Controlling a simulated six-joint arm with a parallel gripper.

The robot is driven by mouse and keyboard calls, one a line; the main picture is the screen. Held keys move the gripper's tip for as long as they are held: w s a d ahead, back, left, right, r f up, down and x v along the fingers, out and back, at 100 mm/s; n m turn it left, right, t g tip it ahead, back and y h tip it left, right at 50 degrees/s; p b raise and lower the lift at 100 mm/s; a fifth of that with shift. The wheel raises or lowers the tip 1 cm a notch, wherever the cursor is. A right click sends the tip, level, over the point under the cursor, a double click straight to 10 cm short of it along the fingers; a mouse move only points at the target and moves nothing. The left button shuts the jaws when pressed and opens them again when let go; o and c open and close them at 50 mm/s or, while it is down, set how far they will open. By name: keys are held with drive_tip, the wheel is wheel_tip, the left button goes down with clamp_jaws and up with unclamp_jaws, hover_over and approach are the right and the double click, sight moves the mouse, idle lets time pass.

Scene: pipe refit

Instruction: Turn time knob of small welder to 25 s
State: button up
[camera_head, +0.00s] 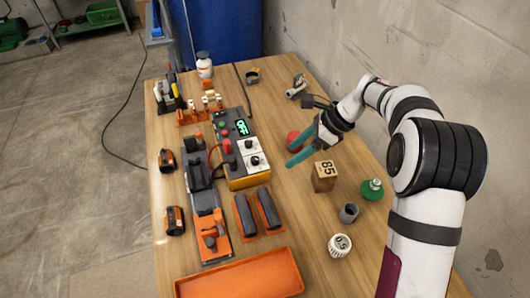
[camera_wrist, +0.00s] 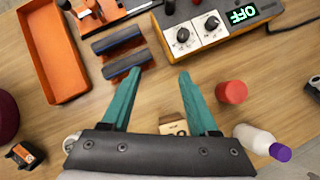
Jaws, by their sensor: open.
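The small welder (camera_head: 241,181) is a grey box with an orange-yellow lower edge on the table's middle. Its green display reads OFF. Two black knobs on white dial plates sit on its top; in the wrist view they are the left knob (camera_wrist: 183,35) and the right knob (camera_wrist: 211,23). The dial markings are too small to read, so I cannot tell which is the time knob or its setting. My gripper (camera_wrist: 160,74) is open and empty, its teal fingers apart above bare table. In the head view my gripper (camera_head: 288,157) is right of the welder, touching neither knob.
A red round object (camera_wrist: 231,92) lies right of my fingers. Dark cylinders on an orange holder (camera_head: 271,232) lie in front of the welder, with an orange tray (camera_head: 240,277) beyond. A white bottle (camera_wrist: 254,139) shows in the wrist view.

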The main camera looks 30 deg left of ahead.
sight(256, 159)
drive_tip(key=a+f+y, duration=0.1)
drive_tip(key=a+f, duration=0.2)
drive_tip(key=a+f+m, duration=0.1)
drive_tip(key=a+f, duration=0.2)
drive_tip(key=a, duration=0.1)
drive_tip(key=a+f+t+y, duration=0.1)
drive_tip(key=a+f, duration=0.2)
drive_tip(key=shift+w+a+f+y, duration=0.15)
drive_tip(key=shift+w+a+y, duration=0.15)
drive_tip(key=shift+w, duration=0.1)
drive_tip(key=shift+m, duration=0.3)
clamp_jaws()
